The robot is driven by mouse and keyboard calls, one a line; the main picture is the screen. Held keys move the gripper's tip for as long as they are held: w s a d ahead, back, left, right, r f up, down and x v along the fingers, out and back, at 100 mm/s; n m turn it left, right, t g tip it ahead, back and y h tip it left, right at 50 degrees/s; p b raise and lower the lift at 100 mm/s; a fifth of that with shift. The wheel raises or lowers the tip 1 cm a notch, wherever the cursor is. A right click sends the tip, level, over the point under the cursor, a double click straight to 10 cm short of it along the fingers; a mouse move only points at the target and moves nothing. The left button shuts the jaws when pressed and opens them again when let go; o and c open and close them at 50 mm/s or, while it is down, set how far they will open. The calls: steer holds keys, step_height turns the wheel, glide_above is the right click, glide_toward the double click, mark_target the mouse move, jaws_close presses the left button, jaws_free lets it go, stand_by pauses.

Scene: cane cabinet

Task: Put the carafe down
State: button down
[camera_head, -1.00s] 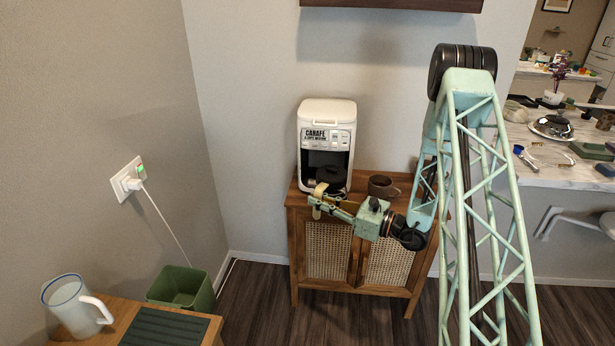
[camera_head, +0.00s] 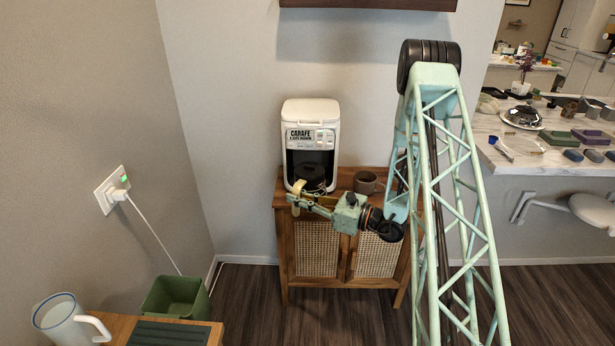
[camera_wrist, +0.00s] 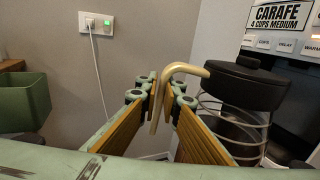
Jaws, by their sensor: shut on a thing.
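The carafe (camera_wrist: 243,105) has a black lid, a clear body with wire-like rings, and a cream handle (camera_wrist: 187,70). In the wrist view, my gripper (camera_wrist: 165,98) is shut on the handle, with its fingers on either side. The carafe looks upright at the lower front of the white coffee machine (camera_head: 311,113). In the head view, my gripper (camera_head: 297,199) is at the machine's front left corner, and the carafe is small and dark there. I cannot tell whether its base touches the machine's plate.
A green bin (camera_head: 176,296) and a pitcher (camera_head: 66,318) are at lower left. A white plug and cord (camera_head: 113,193) are on the left wall.

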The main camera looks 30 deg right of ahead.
steer(key=w+d, duration=0.2)
steer(key=w, duration=0.2)
steer(key=w+d+b, duration=0.1)
steer(key=w+d, duration=0.1)
steer(key=w, duration=0.2)
steer(key=w+d, duration=0.3)
steer(key=w, duration=0.1)
steer(key=shift+w+b, duration=0.2)
steer(key=shift+b, duration=0.15)
steer(key=shift+w, duration=0.1)
steer(key=w, duration=0.1)
steer(key=w+d, duration=0.1)
steer(key=w+b, duration=0.1)
steer(key=shift+d+f, duration=0.3)
steer(key=shift+d, duration=0.1)
stand_by(0.4)
steer(key=c, duration=2.9)
jaws_free()
steer(key=shift+f, duration=0.15)
steer(key=shift+o, duration=0.2)
steer(key=shift+p+v, duration=0.85)
steer(key=shift+v, duration=5.15)
